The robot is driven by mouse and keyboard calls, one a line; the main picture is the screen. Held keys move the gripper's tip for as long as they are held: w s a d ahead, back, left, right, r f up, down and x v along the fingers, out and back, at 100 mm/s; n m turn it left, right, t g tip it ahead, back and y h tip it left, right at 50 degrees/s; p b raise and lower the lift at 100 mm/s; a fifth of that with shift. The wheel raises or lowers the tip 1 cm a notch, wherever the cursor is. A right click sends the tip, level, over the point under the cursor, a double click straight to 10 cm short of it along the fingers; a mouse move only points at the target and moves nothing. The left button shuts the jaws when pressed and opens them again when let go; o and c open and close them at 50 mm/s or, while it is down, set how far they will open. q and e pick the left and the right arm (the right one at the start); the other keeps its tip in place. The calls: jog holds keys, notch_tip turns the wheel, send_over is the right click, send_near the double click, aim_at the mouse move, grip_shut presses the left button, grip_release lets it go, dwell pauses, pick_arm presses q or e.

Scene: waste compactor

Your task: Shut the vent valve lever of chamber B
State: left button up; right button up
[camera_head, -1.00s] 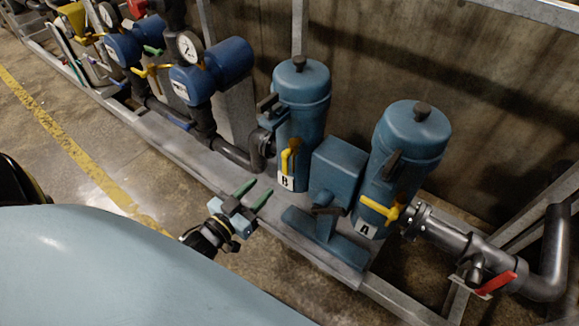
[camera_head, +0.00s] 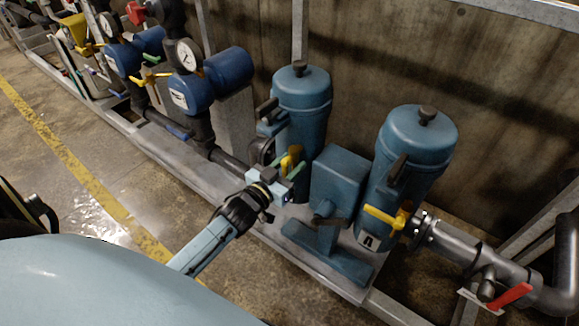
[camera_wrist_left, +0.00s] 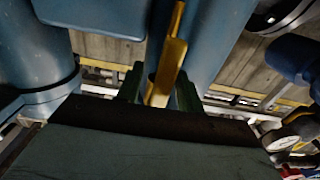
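Chamber B (camera_head: 302,100) is the left of two blue upright cylinders in the head view. Its yellow vent lever (camera_head: 293,152) is partly hidden behind my left gripper (camera_head: 288,167), and its B label is hidden. In the left wrist view the yellow lever (camera_wrist_left: 172,58) stands nearly upright between the two green fingers of my left gripper (camera_wrist_left: 158,88). The fingers are open, one on each side of the lever, with gaps visible. I cannot tell whether either touches it. My right gripper is not in view.
Chamber A (camera_head: 411,165), with its own yellow lever (camera_head: 384,216), stands to the right. A blue box (camera_head: 338,180) sits between the chambers. Blue gauge housings (camera_head: 212,78) stand to the left. A pipe with a red handle (camera_head: 511,296) is at lower right. The floor in front is clear.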

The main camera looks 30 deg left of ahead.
pick_arm(q)
jog(key=shift+c, duration=0.5)
grip_shut()
